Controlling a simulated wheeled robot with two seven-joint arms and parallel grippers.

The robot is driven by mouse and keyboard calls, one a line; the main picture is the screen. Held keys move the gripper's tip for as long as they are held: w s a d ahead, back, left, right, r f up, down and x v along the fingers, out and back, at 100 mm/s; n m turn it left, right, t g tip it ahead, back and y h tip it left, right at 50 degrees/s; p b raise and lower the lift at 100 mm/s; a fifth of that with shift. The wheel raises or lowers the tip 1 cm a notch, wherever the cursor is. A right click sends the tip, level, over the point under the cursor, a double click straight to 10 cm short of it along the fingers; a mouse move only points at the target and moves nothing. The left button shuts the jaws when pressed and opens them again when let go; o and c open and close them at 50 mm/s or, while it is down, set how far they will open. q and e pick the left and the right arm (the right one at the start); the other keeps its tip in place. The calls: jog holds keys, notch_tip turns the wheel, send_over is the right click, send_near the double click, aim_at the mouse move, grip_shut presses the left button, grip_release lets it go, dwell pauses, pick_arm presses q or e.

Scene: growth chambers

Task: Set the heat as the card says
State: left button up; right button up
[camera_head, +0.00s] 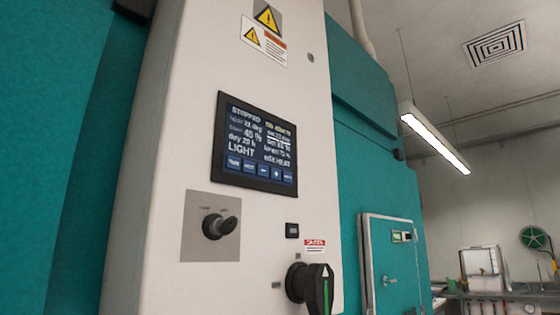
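A control panel (153,160) with a pale front stands close in front of me, seen at a tilt. Its dark screen (256,143) is lit and reads "STOPPED", "LIGHT" and "edit HEAT", with smaller lines of figures that are only partly legible. A row of blue buttons (262,170) runs along the screen's bottom. Below sit a black knob (219,226) on a grey plate and a larger black rotary handle (313,287) with a green mark. No card can be made out. Neither of my grippers is in view.
Teal chamber walls (364,150) flank the panel. A small pale-framed door (393,262) is at the lower right. Further back are a bench with equipment (484,270), a green reel (534,238) and a ceiling lamp (434,137).

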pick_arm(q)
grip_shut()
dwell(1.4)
